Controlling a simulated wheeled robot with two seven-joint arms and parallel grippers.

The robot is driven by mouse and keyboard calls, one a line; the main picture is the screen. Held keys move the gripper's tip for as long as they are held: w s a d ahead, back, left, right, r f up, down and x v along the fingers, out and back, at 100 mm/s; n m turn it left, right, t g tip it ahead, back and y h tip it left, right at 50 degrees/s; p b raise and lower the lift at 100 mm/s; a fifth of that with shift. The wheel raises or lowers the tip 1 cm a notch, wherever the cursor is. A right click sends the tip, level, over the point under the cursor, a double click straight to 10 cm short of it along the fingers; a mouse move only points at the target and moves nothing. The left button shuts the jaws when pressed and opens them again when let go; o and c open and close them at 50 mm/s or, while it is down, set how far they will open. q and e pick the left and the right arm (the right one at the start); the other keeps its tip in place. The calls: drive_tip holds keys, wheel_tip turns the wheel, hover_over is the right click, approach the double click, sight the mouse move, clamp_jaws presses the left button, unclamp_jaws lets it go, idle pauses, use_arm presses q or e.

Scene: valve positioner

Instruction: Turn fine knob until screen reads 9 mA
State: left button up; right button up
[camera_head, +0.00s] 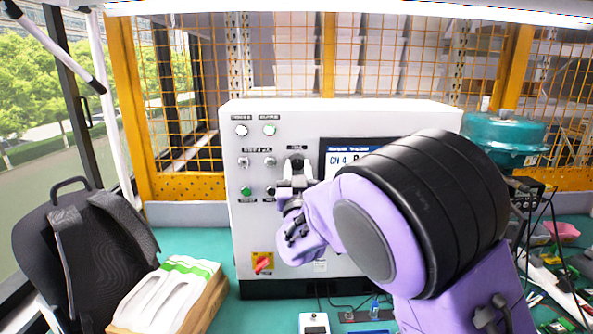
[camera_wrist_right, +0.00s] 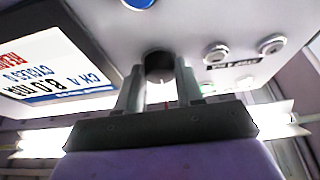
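A white control box (camera_head: 290,125) stands on the green bench. Its screen (camera_head: 345,147) is partly covered by my right arm in the head view. My left gripper is not in view.
Round buttons and small knobs (camera_head: 243,161) sit left of the black knob, with a red-yellow switch (camera_head: 262,263) below. A backpack (camera_head: 80,250) and carton (camera_head: 170,295) stand at left. A teal device (camera_head: 505,135) and clutter are at right.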

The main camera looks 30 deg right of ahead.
drive_tip(key=shift+m, duration=0.6)
drive_tip(key=m+g+h, duration=0.1)
drive_tip(key=m, duration=0.1)
drive_tip(key=m+g+h+b, duration=0.1)
drive_tip(key=m, duration=0.1)
drive_tip(key=shift+a, duration=0.1)
drive_tip(key=shift+w+a+m+g+h+b, duration=0.1)
drive_tip(key=shift+m+g+h+b, duration=0.4)
drive_tip(key=shift+m, duration=0.95)
drive_tip(key=shift+w+a+m+g+h+b, duration=0.1)
drive_tip(key=shift+m+g+h+b, duration=0.15)
drive_tip(key=shift+m+g, duration=0.85)
drive_tip(key=shift+r+m+t, duration=0.1)
drive_tip(key=shift+m+t, duration=0.3)
drive_tip(key=shift+m, duration=0.15)
drive_tip(key=o, duration=1)
drive_tip(key=shift+o, duration=0.2)
